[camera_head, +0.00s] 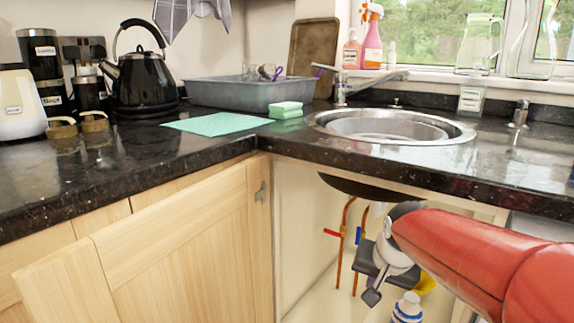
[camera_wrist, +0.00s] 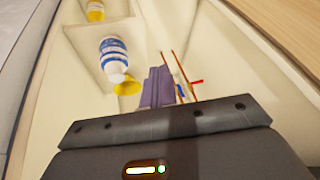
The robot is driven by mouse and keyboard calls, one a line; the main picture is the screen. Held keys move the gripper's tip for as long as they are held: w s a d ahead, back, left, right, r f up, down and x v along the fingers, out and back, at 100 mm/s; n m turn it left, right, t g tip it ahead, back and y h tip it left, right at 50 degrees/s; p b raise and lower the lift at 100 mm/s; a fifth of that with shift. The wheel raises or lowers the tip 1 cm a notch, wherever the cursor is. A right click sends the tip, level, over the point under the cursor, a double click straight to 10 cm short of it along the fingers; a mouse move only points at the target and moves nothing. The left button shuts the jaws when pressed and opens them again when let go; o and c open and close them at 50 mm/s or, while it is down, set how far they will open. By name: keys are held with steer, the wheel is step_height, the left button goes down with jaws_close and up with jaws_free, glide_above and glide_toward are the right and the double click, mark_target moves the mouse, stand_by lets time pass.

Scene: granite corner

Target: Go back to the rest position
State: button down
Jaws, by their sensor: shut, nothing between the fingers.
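My gripper (camera_wrist: 158,72) shows in the wrist view with its dark fingers together and nothing between them. In the head view my red arm comes in from the right, and the gripper (camera_head: 371,295) is low in front of the open cupboard under the sink. The wrist view looks into that cupboard. A white bottle with blue bands (camera_wrist: 112,50) is to the left of the fingers, apart from them. The bottle's top also shows at the lower edge of the head view (camera_head: 408,308).
The dark granite worktop (camera_head: 215,152) runs above the cupboard, with a round sink (camera_head: 465,133) in it. A wooden door (camera_head: 180,245) stands at the left. Copper pipes (camera_head: 342,250) with red and blue handles are inside the cupboard. A kettle (camera_head: 140,82) stands at the back left.

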steer(key=s+a+r+n+p, duration=0.1)
steer(key=s+n, duration=0.3)
steer(key=s, duration=1.5)
steer(key=shift+a+r+p, duration=0.15)
steer(key=shift+a+p, duration=0.35)
steer(key=shift+a, duration=0.05)
